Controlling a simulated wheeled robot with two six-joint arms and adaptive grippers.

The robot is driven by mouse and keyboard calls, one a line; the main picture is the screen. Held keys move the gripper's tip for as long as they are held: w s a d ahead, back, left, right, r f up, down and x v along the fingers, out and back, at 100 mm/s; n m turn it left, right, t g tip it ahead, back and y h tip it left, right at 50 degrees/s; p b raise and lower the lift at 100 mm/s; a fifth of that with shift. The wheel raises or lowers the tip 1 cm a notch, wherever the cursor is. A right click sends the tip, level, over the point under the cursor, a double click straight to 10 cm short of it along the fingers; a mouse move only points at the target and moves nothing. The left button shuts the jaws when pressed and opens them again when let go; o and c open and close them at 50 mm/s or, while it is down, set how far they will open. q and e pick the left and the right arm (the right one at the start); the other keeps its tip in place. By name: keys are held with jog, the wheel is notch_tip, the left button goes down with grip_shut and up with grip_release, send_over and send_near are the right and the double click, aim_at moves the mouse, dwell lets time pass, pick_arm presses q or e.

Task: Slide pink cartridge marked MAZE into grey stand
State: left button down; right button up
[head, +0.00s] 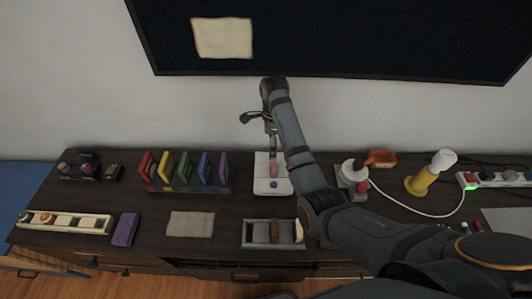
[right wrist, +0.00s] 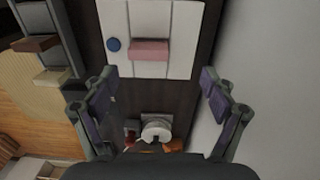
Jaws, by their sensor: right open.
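A pink block (right wrist: 150,50), likely the MAZE cartridge though no lettering is readable, sits on or in a white console (right wrist: 178,16) beside a blue button. In the head view the pink block (head: 273,169) shows just below my right gripper (head: 262,130), on the console (head: 261,185). My right gripper is open and empty; in the right wrist view its fingers (right wrist: 156,88) are spread, with the pink block beyond them. A grey divided holder (head: 259,245), possibly the grey stand, lies at the front with a brown block and a cream block in it. My left gripper is out of view.
A rack (head: 189,188) of several coloured cartridges stands to the left. A beige mat (head: 191,224) and a purple block (head: 125,229) lie in front. A screen (head: 350,40) hangs behind.

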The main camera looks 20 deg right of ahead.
aim_at(274, 163)
jog(key=shift+r, duration=0.2)
jog(key=s, duration=0.2)
jog(key=s+f, duration=0.1)
jog(key=shift+s+d, duration=0.1)
jog(key=shift+d, duration=0.2)
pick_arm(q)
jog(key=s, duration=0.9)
pick_arm(e)
jog(key=shift+a+f+p, duration=0.25)
jog(key=shift+f+p, duration=0.1)
jog(key=shift+f, duration=0.75)
jog(key=f, duration=0.1)
jog(key=w+f, duration=0.1)
jog(key=f, duration=0.1)
jog(key=shift+f+p, duration=0.15)
jog(key=shift+p, duration=0.25)
notch_tip(274, 163, down, 3)
jog(key=shift+r, duration=0.1)
jog(key=c, duration=1.2)
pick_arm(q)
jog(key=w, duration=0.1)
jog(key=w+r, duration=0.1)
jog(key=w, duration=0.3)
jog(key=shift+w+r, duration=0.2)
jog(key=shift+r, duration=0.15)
